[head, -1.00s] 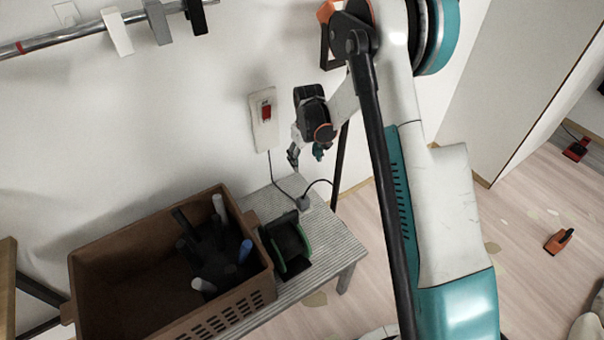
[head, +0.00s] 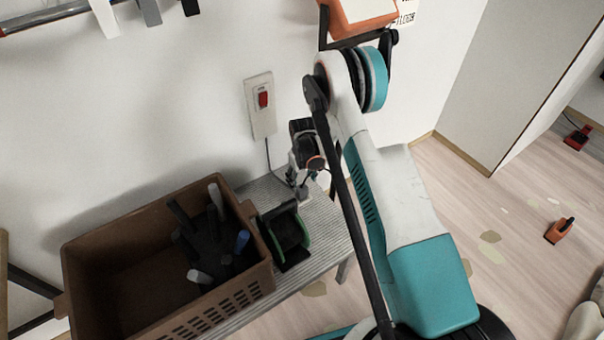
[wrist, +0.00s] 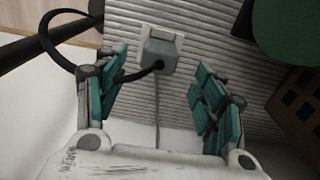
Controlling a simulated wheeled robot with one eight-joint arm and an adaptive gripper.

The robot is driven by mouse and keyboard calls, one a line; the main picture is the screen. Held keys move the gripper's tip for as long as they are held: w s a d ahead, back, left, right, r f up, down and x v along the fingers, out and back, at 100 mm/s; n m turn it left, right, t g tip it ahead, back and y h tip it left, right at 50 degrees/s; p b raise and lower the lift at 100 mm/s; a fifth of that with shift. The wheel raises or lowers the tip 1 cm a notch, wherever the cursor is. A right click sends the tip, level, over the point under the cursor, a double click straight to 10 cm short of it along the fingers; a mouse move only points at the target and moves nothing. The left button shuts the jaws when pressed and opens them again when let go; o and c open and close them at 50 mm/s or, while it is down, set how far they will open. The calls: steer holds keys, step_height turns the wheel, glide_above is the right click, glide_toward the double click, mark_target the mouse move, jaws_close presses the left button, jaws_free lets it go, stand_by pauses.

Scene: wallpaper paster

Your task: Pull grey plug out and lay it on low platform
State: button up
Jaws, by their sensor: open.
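The grey plug (wrist: 160,49) sits against a small pale socket block (wrist: 148,32) on the ribbed grey low platform (wrist: 190,20). A dark cable leaves the plug and loops left in the wrist view. My gripper (wrist: 160,85) is open, with teal-padded fingers spread left and right. The plug lies roughly between them, near the fingertips, and neither finger touches it. In the head view my gripper (head: 302,178) is low over the platform (head: 325,225), and the plug is mostly hidden there.
A brown crate (head: 85,245) with several tools stands left on the platform. A black and green spool-like item (head: 290,238) sits beside it, close to my gripper. A wall outlet plate with a red switch (head: 263,100) is above, with a cord running down.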

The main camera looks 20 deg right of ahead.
mark_target(302, 187)
step_height(302, 187, down, 7)
steer(key=shift+f+b, duration=0.1)
steer(key=shift+b, duration=1)
steer(key=c, duration=1.3)
steer(key=shift+o, duration=0.2)
steer(key=shift+r, duration=0.3)
steer(key=shift+r+p, duration=0.45)
steer(key=shift+r, duration=0.6)
steer(key=shift+r, duration=0.1)
steer(key=shift+r+p, duration=0.55)
steer(key=shift+r, duration=1.3)
